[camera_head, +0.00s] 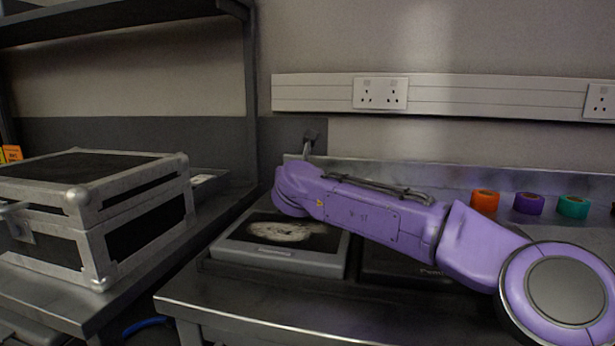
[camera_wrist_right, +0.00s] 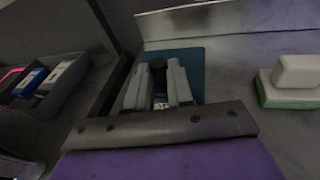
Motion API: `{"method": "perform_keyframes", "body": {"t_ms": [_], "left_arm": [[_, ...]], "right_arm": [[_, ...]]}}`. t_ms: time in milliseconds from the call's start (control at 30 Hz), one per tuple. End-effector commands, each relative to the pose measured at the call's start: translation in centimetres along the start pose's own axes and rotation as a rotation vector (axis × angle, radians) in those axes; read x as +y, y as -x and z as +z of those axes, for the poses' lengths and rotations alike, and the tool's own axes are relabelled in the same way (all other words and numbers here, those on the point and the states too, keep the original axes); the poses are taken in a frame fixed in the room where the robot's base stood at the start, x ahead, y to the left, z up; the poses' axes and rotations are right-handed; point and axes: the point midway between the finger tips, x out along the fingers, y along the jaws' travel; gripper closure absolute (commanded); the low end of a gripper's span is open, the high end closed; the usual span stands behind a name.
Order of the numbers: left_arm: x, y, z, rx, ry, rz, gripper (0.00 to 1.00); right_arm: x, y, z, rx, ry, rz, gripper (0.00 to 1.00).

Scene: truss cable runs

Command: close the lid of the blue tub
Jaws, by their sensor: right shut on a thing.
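In the right wrist view my right gripper (camera_wrist_right: 158,65) points at a flat dark-blue panel (camera_wrist_right: 193,58). Its two grey fingers stand on either side of a small black knob-like piece (camera_wrist_right: 158,75) and are shut on it. The panel looks like the blue tub's lid, but the fingers and wrist cover much of it; how far it is open cannot be told. In the head view my purple right arm reaches in from the right, and its gripper is hidden behind the forearm. The tub cannot be made out there. My left gripper is not in view.
A silver-edged black case (camera_head: 95,238) stands on the left bench. A grey flat box (camera_head: 275,262) lies on the right bench, with orange, purple and teal rolls (camera_head: 529,203) behind. The right wrist view shows a white-and-green block (camera_wrist_right: 290,85) and a dark tray (camera_wrist_right: 35,112) with small items.

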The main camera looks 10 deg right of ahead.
Motion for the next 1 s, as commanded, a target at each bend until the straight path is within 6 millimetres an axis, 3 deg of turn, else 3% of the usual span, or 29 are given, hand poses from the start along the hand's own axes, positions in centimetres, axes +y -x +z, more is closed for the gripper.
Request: {"method": "perform_keyframes", "body": {"t_ms": [33, 333, 367, 400, 433, 1000], "left_arm": [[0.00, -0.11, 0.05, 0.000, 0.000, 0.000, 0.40], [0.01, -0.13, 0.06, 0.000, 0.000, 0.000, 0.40], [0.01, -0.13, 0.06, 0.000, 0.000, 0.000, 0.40], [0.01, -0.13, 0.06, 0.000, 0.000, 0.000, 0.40], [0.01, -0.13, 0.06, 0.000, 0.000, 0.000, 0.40], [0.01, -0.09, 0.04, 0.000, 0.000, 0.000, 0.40]], "right_arm": [[0.41, -0.07, -1.21, 0.021, -0.002, 0.003, 1.00], [0.39, -0.15, -1.36, 0.024, -0.002, 0.002, 1.00], [0.39, -0.15, -1.37, 0.024, -0.001, 0.001, 0.69], [0.39, -0.15, -1.34, 0.023, -0.001, 0.002, 0.56], [0.36, -0.16, -1.32, 0.023, -0.001, 0.001, 0.54], [-0.09, -0.23, -0.89, 0.016, -0.002, -0.005, 0.54]]}}
